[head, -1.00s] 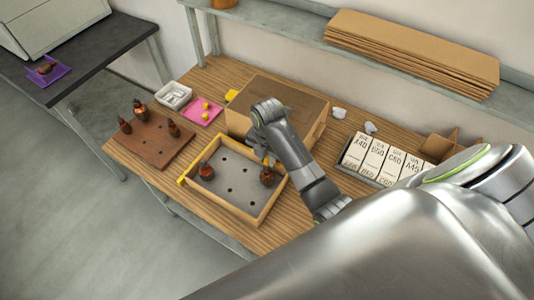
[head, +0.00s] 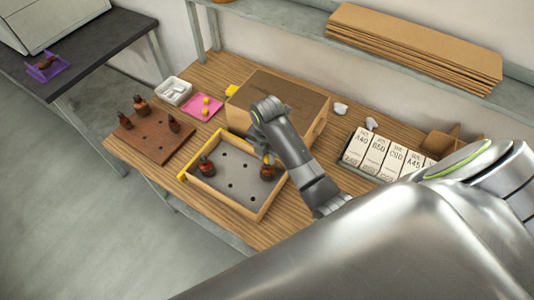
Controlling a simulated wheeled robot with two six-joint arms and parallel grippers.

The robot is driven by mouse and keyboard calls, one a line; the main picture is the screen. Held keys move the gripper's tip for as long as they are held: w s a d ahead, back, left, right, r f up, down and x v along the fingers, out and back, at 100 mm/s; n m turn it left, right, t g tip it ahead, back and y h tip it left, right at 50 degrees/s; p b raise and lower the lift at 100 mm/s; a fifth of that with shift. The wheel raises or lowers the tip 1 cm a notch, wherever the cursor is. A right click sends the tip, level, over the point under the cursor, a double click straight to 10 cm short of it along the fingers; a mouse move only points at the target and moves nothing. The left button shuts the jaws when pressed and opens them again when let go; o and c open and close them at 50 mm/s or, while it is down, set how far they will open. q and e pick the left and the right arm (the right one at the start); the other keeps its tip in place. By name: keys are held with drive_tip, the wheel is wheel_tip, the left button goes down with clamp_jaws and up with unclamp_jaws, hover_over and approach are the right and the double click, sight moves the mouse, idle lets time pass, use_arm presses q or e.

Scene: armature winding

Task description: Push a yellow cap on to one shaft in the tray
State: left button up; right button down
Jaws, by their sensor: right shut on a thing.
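The tray (head: 246,211) has a wooden frame with a yellow strip, a grey floor and several dark holes. Two copper-and-dark armatures stand upright in it, one at the left (head: 207,168) and one at the right (head: 268,173). My right gripper (head: 266,155) points down over the right armature, shut on a small yellow cap (head: 267,160) at the shaft's top. The fingers partly hide the cap, so I cannot tell how far it sits on the shaft. Two more yellow caps (head: 206,100) lie on a pink mat (head: 192,107). My left gripper is not in view.
A brown board (head: 155,148) with several armatures stands left of the tray. A cardboard box (head: 290,92) is right behind my gripper. A white bin (head: 174,92) stands at the back left, and labelled boxes (head: 385,157) at the right.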

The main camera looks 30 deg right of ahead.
drive_tip(key=shift+f+b, duration=0.35)
drive_tip(key=shift+f, duration=0.6)
drive_tip(key=c, duration=1.2)
unclamp_jaws()
drive_tip(key=shift+r, duration=0.15)
